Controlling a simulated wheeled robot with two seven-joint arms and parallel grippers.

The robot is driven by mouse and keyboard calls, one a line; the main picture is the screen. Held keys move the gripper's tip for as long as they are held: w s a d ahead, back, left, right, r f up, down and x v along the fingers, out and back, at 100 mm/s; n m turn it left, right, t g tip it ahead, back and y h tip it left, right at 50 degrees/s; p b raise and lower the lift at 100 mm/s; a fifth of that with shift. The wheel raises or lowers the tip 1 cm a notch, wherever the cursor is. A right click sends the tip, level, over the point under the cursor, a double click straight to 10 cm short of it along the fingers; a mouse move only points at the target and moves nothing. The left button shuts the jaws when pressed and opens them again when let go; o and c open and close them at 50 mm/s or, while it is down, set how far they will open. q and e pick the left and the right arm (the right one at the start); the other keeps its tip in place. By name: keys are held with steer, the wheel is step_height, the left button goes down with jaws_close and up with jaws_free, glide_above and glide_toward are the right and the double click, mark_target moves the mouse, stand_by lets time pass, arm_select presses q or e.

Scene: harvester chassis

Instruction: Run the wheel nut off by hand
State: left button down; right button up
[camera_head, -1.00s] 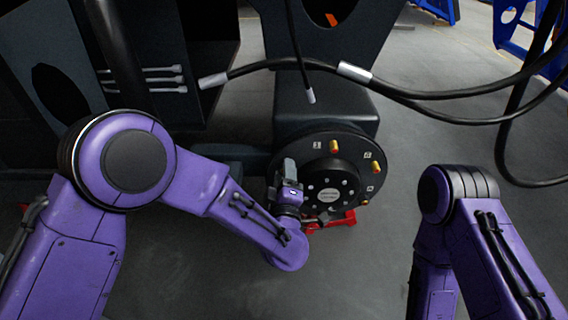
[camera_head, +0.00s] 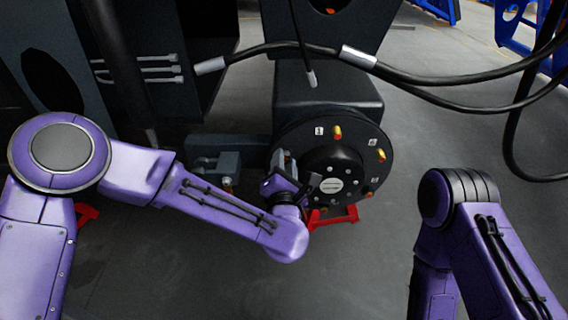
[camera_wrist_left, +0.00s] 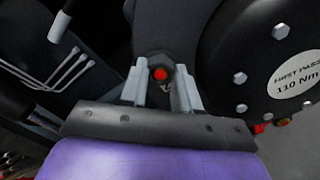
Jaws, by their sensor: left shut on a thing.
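The dark round wheel hub (camera_head: 330,162) stands in the middle of the head view, with a pale label on its centre. It carries brass-coloured wheel nuts near its rim, one at the top (camera_head: 337,132) and one at the right (camera_head: 381,155). My left gripper (camera_head: 284,168) is at the hub's left side. In the left wrist view, the pale fingers of my left gripper (camera_wrist_left: 160,90) stand either side of a red-ended wheel nut (camera_wrist_left: 160,73) and are shut on it. The head view hides this nut behind the gripper. My right gripper is out of view; only its arm shows.
A red stand (camera_head: 333,217) is on the floor below the hub. A grey bracket (camera_head: 213,161) lies left of the hub. Black hoses (camera_head: 450,81) hang across above it and down the right.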

arm_select(q)
steer(key=n+b, duration=0.3)
steer(key=n, duration=0.3)
steer(key=n+b, duration=0.3)
steer(key=n, duration=0.2)
steer(key=shift+s+f+n, duration=0.1)
steer(key=shift+s+n, duration=0.1)
steer(key=shift+n, duration=0.2)
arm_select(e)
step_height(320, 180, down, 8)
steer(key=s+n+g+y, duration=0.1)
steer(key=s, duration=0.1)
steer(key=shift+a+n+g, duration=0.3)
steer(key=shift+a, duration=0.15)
arm_select(q)
steer(key=c, duration=0.7)
jaws_free()
steer(key=shift+c, duration=0.2)
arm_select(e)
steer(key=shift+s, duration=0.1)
arm_select(q)
steer(key=shift+c, duration=1)
steer(key=shift+s+b, duration=0.4)
steer(key=shift+s, duration=0.7)
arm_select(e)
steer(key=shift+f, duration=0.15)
